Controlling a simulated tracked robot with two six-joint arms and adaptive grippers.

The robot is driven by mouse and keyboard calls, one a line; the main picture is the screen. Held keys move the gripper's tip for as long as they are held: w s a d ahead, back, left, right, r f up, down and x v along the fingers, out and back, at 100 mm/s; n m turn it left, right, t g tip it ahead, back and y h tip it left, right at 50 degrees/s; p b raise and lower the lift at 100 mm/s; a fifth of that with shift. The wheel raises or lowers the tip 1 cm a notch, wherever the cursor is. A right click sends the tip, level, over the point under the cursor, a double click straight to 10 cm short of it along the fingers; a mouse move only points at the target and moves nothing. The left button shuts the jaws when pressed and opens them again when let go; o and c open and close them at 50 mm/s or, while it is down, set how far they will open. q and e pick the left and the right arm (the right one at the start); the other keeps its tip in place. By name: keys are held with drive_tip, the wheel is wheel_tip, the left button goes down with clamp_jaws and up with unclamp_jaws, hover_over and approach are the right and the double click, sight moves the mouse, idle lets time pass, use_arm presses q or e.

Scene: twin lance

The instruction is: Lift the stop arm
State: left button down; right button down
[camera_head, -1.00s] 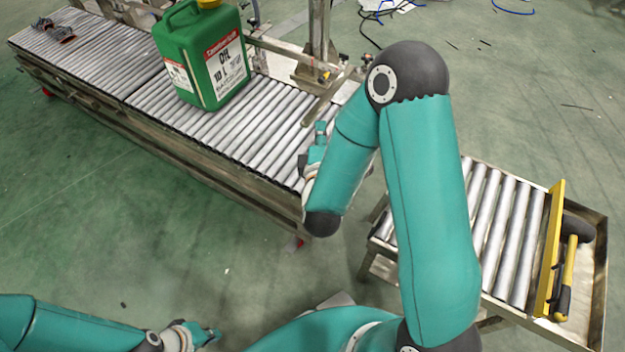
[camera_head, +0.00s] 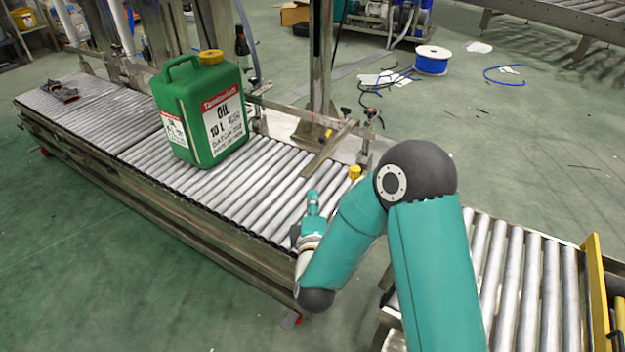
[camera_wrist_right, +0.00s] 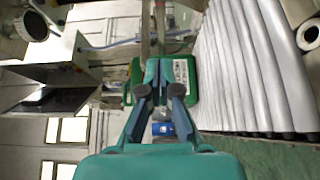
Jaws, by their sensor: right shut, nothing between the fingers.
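A flat metal bar (camera_head: 328,150), which looks like the stop arm, reaches from beside the upright post out over the rollers of the long conveyor (camera_head: 215,195). It lies low, close to the rollers. A green oil canister (camera_head: 205,112) stands upright on the rollers, to the left of the bar. My right gripper (camera_head: 313,198) is shut and empty. In the head view it is over the conveyor's near right end, below the bar in the picture and apart from it. In the right wrist view my gripper (camera_wrist_right: 163,85) has its fingers together, with the canister (camera_wrist_right: 182,80) behind them.
A metal post (camera_head: 320,60) and a side rail stand along the conveyor's far side. A yellow knob (camera_head: 354,172) is near its right end. A second roller table (camera_head: 520,280) with a yellow bar (camera_head: 597,285) is at right. Open floor lies at the near left.

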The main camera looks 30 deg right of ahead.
sight(313, 169)
drive_tip(key=p+x, duration=0.1)
drive_tip(key=x, duration=0.6)
drive_tip(key=shift+w+d, duration=0.15)
drive_tip(key=shift+w, duration=0.05)
drive_tip(key=shift+r+p, duration=2.05)
drive_tip(key=shift+r, duration=0.7)
drive_tip(key=shift+w+d+r+p, duration=0.1)
drive_tip(key=shift+r+p, duration=0.2)
drive_tip(key=shift+r, duration=0.1)
drive_tip(key=shift+w+d+r+p, duration=0.1)
drive_tip(key=shift+r+p, duration=0.2)
drive_tip(key=shift+r, duration=0.1)
drive_tip(key=shift+w+d+r+p, duration=0.1)
drive_tip(key=shift+d+r+p, duration=0.15)
drive_tip(key=shift+r+p, duration=0.6)
drive_tip(key=shift+w+d+r+p, duration=0.15)
drive_tip(key=shift+r+p, duration=0.35)
drive_tip(key=shift+r, duration=0.55)
drive_tip(key=shift+s, duration=0.1)
